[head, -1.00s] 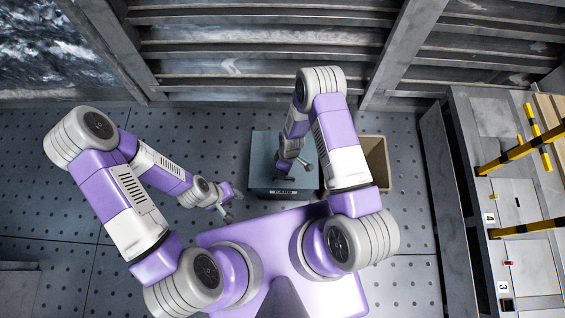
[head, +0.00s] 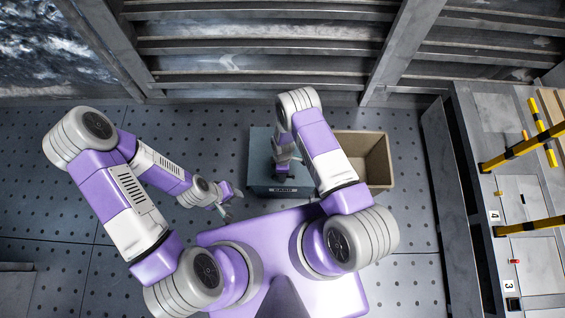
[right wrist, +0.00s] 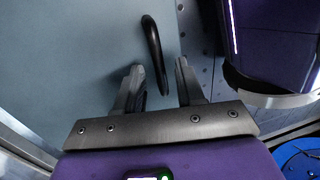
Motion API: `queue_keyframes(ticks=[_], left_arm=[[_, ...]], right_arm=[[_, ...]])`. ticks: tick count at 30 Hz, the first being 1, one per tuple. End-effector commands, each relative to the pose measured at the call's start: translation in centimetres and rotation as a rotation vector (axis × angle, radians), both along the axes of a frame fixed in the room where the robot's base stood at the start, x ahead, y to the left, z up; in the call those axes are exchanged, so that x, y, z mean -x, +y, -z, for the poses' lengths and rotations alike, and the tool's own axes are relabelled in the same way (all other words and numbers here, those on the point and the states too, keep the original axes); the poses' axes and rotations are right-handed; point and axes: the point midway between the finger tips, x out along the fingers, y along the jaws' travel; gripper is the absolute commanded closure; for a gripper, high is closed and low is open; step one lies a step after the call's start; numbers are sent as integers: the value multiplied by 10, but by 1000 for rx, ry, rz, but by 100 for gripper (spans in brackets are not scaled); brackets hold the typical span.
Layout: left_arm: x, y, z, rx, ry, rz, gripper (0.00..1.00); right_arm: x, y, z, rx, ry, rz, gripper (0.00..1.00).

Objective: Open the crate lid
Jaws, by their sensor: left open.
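The blue-grey crate (head: 260,152) with a label on its front edge stands on the floor in the head view, its top closed. My right gripper (right wrist: 159,84) is open above the lid (right wrist: 70,60). In the right wrist view a black bar handle (right wrist: 153,50) rises from the lid, and its near end appears between the two fingers, with gaps on both sides. Whether the fingers are level with the handle is unclear. In the head view my right arm covers part of the crate. My left gripper (head: 231,202) is open and empty, left of the crate.
An open tan bin (head: 378,160) stands right of the crate, partly behind my right arm. A grey bench (head: 520,190) with yellow-black striped bars (head: 520,150) is at the far right. A slatted wall (head: 260,50) stands behind.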

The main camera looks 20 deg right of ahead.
Motion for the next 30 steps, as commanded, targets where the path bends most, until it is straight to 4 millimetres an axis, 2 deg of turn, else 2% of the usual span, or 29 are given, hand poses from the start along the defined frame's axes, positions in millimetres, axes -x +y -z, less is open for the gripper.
queue_keyframes(ticks=[4, 5, 12, 24, 30], left_arm=[[0, 0, 0, 0, 0, 0, 57], [0, 0, 0, 0, 0, 0, 57], [0, 0, 0, 0, 0, 0, 57], [0, 0, -1, 0, 0, 0, 57], [0, 0, -2, 0, 0, 0, 57]], right_arm=[[0, 0, 0, 0, 0, 0, 62], [0, 0, 0, 0, 0, 0, 65], [0, 0, 0, 0, 0, 0, 100], [-1, 1, -2, 0, 0, -1, 100], [-7, 5, -15, 0, -2, -16, 100]])
